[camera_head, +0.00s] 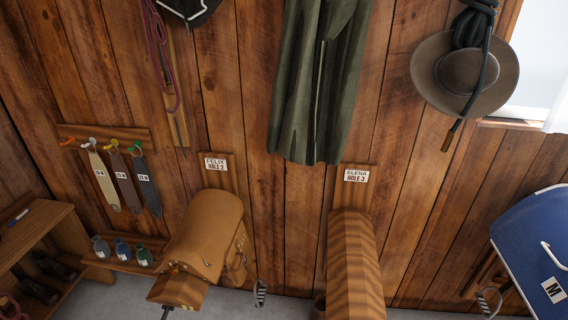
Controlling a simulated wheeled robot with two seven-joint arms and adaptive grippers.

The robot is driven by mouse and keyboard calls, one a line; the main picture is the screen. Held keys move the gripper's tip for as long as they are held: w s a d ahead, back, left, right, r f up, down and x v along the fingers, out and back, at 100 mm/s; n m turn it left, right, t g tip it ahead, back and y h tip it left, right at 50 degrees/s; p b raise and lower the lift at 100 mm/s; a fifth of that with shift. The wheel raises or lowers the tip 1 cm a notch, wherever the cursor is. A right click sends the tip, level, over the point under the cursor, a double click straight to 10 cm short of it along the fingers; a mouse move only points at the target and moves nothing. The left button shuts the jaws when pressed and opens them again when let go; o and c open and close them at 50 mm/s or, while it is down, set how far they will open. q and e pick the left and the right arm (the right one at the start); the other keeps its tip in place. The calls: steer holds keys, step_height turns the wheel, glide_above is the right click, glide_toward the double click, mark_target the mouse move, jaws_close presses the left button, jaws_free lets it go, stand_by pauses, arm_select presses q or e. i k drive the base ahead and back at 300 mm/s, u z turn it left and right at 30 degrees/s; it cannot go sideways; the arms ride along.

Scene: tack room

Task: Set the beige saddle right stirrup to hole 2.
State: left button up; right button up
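A tan saddle (207,236), the only beige-like one in view, sits on a wooden rack (180,289) at lower left centre. The sign (215,164) above it reads "FELIX HOLE 2". A strap (240,252) hangs on the saddle's right side; its holes are too small to count. A metal stirrup (260,293) hangs low beside it, near the bottom edge. A dark metal piece (166,312) at the bottom edge is cut off. Neither of my grippers shows.
A bare rack (354,262) stands under the sign (356,176) "ELENA HOLE 3". A blue item (535,245) marked M is at right, with another stirrup (489,302). Labelled straps (124,181) and several small bottles (122,249) are at left. A coat (318,85) and hat (465,72) hang above.

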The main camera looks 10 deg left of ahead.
mark_target(211, 233)
steer(key=u, duration=0.4)
steer(key=k, duration=1.1)
steer(key=u, duration=1.65)
steer(key=i, duration=1.55)
steer(key=z, duration=0.9)
steer(key=i, duration=0.65)
steer(key=z, duration=0.7)
